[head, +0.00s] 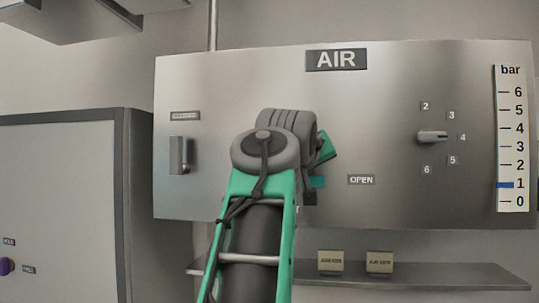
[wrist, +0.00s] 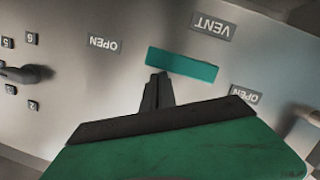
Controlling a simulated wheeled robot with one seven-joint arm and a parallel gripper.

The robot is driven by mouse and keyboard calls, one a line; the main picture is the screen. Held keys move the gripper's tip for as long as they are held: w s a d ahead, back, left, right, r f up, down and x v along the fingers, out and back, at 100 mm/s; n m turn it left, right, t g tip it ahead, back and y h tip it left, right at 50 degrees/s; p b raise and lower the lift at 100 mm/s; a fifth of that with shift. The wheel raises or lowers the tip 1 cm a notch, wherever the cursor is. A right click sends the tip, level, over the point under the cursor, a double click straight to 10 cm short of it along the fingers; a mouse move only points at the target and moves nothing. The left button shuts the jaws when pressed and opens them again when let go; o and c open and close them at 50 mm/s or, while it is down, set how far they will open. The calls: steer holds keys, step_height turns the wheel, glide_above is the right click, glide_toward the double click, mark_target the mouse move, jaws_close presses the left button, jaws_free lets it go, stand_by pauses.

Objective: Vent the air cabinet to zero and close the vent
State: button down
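The grey air cabinet panel (head: 400,80) carries the sign AIR. Its bar gauge (head: 512,140) has the blue marker at about 1. In the wrist view, which is turned over, the teal vent lever (wrist: 182,65) lies beside the VENT label (wrist: 213,26), lengthwise in line with an OPEN label at each end (wrist: 104,43). In the head view only a bit of the lever (head: 318,182) shows past my arm. My gripper (wrist: 157,80) has its dark fingers together, tips at the lever's edge; I cannot tell whether they touch it.
A selector knob (head: 432,137) on the right points toward 4. A grey handle (head: 180,155) is on the panel's left. A shelf (head: 450,275) with two small tags runs below the panel. A grey cabinet (head: 60,200) stands at the left.

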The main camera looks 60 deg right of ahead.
step_height(320, 180, up, 5)
steer(key=p, duration=0.5)
steer(key=s+v, duration=0.1)
steer(key=v, duration=0.8)
steer(key=shift+s+a+f+b, duration=0.2)
steer(key=shift+a+b, duration=0.05)
steer(key=shift+b, duration=0.05)
